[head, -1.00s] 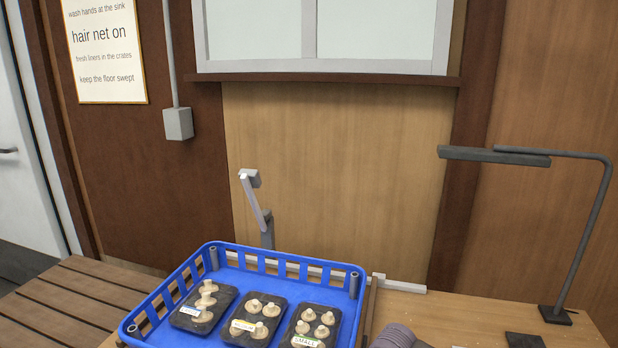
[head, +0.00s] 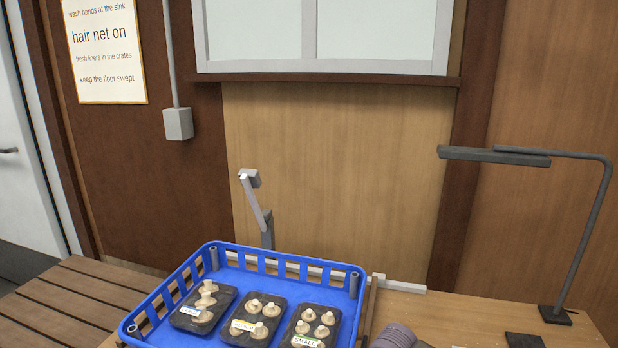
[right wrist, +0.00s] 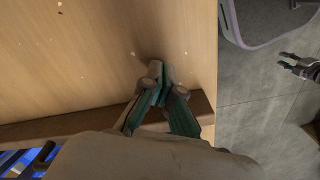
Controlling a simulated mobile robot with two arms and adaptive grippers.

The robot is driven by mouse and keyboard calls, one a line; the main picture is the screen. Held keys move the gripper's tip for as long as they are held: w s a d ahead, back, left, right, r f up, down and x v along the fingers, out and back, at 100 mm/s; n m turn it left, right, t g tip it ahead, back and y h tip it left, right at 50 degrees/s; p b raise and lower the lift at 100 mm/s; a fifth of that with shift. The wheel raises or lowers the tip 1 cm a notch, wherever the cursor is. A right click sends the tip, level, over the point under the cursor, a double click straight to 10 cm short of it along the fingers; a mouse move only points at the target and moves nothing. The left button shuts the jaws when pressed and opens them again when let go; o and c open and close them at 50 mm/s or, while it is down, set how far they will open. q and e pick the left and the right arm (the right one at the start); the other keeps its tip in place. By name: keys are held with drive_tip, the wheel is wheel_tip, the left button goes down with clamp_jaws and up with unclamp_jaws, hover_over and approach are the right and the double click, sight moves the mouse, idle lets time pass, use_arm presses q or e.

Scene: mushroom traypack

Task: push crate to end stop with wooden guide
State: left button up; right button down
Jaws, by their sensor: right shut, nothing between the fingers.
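The blue crate (head: 290,262) stands on the wooden bench, holding three black trays of mushrooms. A brown wooden guide (head: 371,296) runs along the crate's right side; it also shows as a dark strip in the right wrist view (right wrist: 60,130). A low white rail (head: 400,286) lies behind the crate; contact between them is unclear. My right gripper (right wrist: 158,72) is shut and empty over the bench, beside the guide, with the guide between it and the crate. A dark gripper, apparently my left (right wrist: 287,62), is over the floor with its fingers apart.
A dark desk lamp (head: 556,312) stands at the right of the bench. A stack of round grey-purple items (head: 395,336) sits right of the guide. A grey jointed post (head: 266,232) rises behind the crate. A slatted wooden surface (head: 60,300) is at left.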

drive_tip(key=shift+w+a, duration=0.25)
drive_tip(key=shift+a, duration=0.6)
drive_tip(key=shift+w+a, duration=0.25)
drive_tip(key=shift+a, duration=0.55)
drive_tip(key=shift+w+a, duration=0.25)
drive_tip(key=shift+a, duration=0.6)
drive_tip(key=shift+w+a, duration=0.25)
drive_tip(key=shift+a, duration=0.6)
drive_tip(key=shift+w+a, duration=0.2)
drive_tip(key=shift+a, duration=0.6)
drive_tip(key=shift+s+d+r+p, duration=0.15)
drive_tip(key=shift+d+p, duration=0.35)
drive_tip(key=shift+d, duration=0.05)
drive_tip(key=shift+s+d+p, duration=0.15)
drive_tip(key=shift+d+p, duration=0.2)
drive_tip(key=shift+d, duration=0.1)
wheel_tip(320, 180, up, 10)
drive_tip(key=p, duration=1)
drive_tip(key=shift+p, duration=0.4)
